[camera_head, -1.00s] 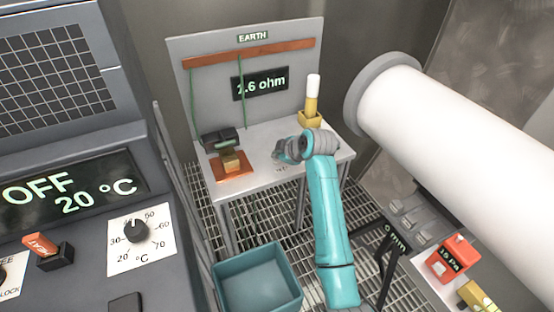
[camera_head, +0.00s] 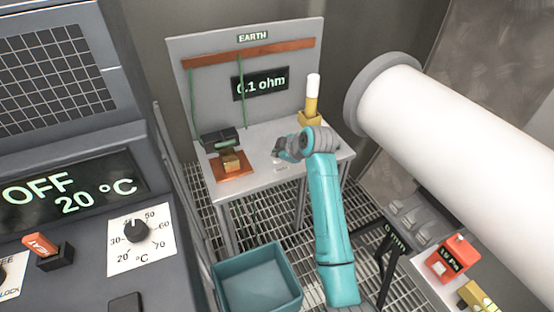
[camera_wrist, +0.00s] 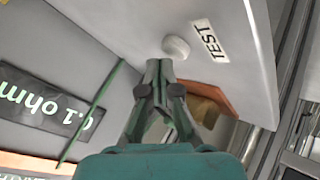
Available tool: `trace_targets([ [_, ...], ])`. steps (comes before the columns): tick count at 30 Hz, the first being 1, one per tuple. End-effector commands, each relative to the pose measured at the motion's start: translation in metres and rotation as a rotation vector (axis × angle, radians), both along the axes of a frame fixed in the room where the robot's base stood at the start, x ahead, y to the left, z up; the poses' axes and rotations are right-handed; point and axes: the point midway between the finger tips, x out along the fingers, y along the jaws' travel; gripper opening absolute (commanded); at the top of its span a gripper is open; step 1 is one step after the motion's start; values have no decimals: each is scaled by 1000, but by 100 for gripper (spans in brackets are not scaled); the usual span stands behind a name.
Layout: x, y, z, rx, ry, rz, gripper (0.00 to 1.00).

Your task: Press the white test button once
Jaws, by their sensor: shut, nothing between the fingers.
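The white test button (camera_wrist: 176,47) is a small round knob on the grey bench top, beside a TEST label (camera_wrist: 209,40) in the wrist view. In the head view the button is hidden by or lost near my gripper (camera_head: 281,151), which is low over the bench. In the wrist view my gripper (camera_wrist: 163,66) is shut and empty, its tips right by the button. I cannot tell whether they touch it. The EARTH panel's display (camera_head: 260,84) reads 0.1 ohm; it also shows in the wrist view (camera_wrist: 45,100).
A brass block on a copper plate (camera_head: 238,175) and a dark clamp (camera_head: 220,139) are left on the bench. A white-topped yellow handle (camera_head: 312,100) stands behind my gripper. A large white cylinder (camera_head: 460,150) is at the right, a teal bin (camera_head: 257,280) below.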

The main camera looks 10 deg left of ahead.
Motion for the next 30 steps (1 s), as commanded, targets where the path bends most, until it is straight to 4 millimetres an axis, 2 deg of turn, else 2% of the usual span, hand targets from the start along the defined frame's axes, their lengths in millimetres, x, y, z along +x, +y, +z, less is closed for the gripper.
trace_targets([
  [16, 0, 0, 9, 1, -2, -1, 0],
  [30, 0, 0, 48, 1, -2, 0, 0],
])
